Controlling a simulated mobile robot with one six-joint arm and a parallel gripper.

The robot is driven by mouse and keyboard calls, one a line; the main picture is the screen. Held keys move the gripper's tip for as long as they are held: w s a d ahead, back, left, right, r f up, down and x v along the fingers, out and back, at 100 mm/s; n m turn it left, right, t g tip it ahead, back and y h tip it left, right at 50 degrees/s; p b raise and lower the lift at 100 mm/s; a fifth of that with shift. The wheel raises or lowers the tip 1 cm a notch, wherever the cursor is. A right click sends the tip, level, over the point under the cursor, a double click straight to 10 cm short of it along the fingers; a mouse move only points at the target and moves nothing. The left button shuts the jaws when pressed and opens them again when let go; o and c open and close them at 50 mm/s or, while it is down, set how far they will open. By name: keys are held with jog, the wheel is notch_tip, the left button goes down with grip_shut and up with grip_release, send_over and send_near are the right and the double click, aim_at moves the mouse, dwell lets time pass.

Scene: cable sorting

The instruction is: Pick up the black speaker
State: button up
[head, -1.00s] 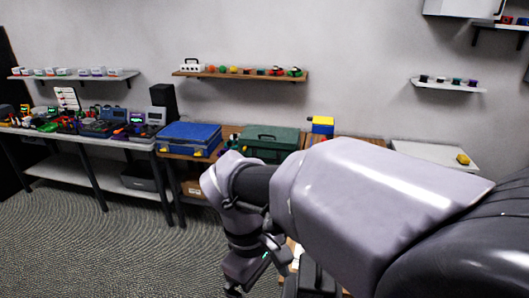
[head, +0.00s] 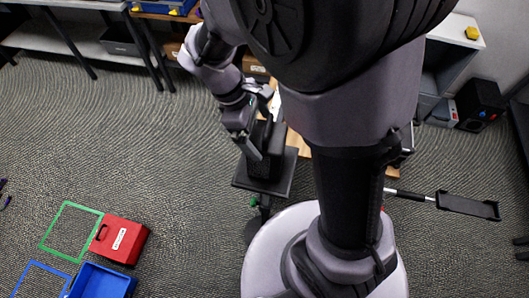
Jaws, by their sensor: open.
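A black box-shaped speaker (head: 264,164) stands upright on a dark square stand top, left of the middle in the head view. My gripper (head: 257,137) is at its upper left side, open, with one dark finger pointing down along the speaker's near left face. The other finger and the top of the speaker are partly hidden, so I cannot tell whether they touch. A second black speaker-like box (head: 480,104) sits on the floor at the right.
The stand's top (head: 279,186) is on a thin post. A red case (head: 119,240), a blue bin (head: 101,282) and a green floor outline (head: 70,230) lie at the lower left. A black plate with a handle (head: 467,206) is at the right. The left-middle floor is clear.

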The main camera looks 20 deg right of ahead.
aim_at(271, 145)
jog(key=shift+g, duration=0.5)
jog(key=s+f, duration=0.1)
jog(key=s+d+f, duration=0.1)
jog(key=f, duration=0.1)
jog(key=s+d+f, duration=0.1)
jog(key=f, duration=0.1)
jog(key=shift+s+b, duration=0.3)
jog(key=shift+s, duration=0.1)
jog(key=shift+w+d+f, duration=0.15)
jog(key=shift+w+f, duration=0.2)
jog(key=shift+w, duration=0.3)
jog(key=shift+w+d+f, duration=0.15)
jog(key=shift+w+f, duration=0.15)
jog(key=shift+w, duration=0.3)
jog(key=shift+s+a+r, duration=0.15)
jog(key=shift+s+a, duration=0.05)
jog(key=shift+a, duration=0.05)
jog(key=shift+s+r, duration=0.2)
jog(key=shift+s, duration=0.2)
jog(key=shift+c, duration=0.7)
jog(key=shift+d, duration=0.15)
jog(key=c, duration=0.4)
jog(key=shift+w, duration=0.3)
jog(key=c, duration=0.7)
jog(key=shift+s, duration=0.1)
jog(key=c, duration=0.5)
jog(key=shift+o, duration=0.2)
jog(key=shift+r, duration=0.2)
